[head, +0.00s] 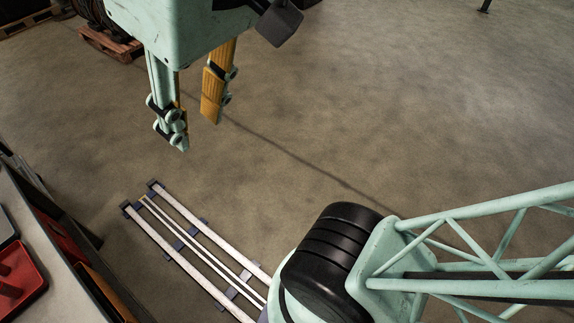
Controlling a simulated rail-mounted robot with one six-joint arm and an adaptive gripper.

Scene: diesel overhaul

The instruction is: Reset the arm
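My gripper (196,134) shows at the upper left of the head view, pointing down in the air over bare concrete floor. It has two long fingers, one mint green and one orange-yellow, with a clear gap between their tips. The gripper is open, and nothing shows between the fingers. My mint-green arm link and black joint fill the lower right. The upper part of the gripper's mount is cut off by the top edge.
White floor rails (196,246) run from lower left toward my base. A workbench (52,267) with a red tray (18,283) stands at the left edge. Wooden pallets (112,44) lie at the upper left. The floor (420,110) at centre and right is clear.

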